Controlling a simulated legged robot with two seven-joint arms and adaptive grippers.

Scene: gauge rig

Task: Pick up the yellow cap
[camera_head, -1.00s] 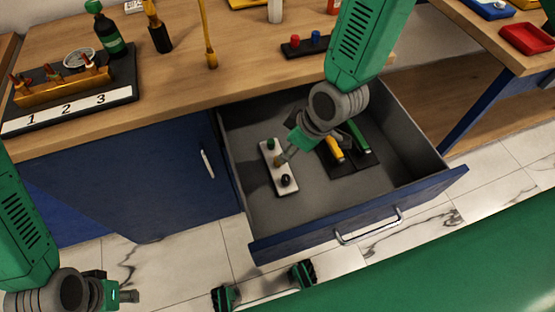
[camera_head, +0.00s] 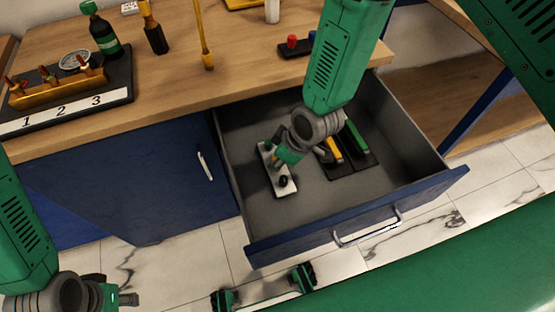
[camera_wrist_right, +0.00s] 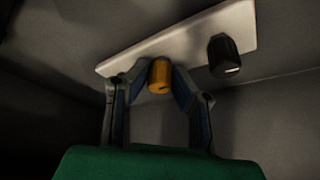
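The yellow cap (camera_wrist_right: 159,76) stands on a white plate (camera_wrist_right: 117,65) in the right wrist view, with a black cap (camera_wrist_right: 223,55) to its right. My right gripper (camera_wrist_right: 160,78) has one finger on each side of the yellow cap, close to it; whether they press on it is unclear. In the head view my right gripper (camera_head: 280,157) is low over the white plate (camera_head: 287,192) inside the open drawer and hides the yellow cap. The black cap (camera_head: 283,181) and a green cap (camera_head: 269,146) show there. My left gripper (camera_head: 122,298) is at the lower left, away from the drawer, seen side-on.
The open drawer (camera_head: 350,230) has walls close around my right gripper. A dark tray (camera_head: 364,160) with yellow-handled (camera_head: 333,150) and green-handled (camera_head: 357,137) tools lies right of the plate. The wooden worktop (camera_head: 180,80) above holds a bottle (camera_head: 103,35) and a numbered rack (camera_head: 70,110).

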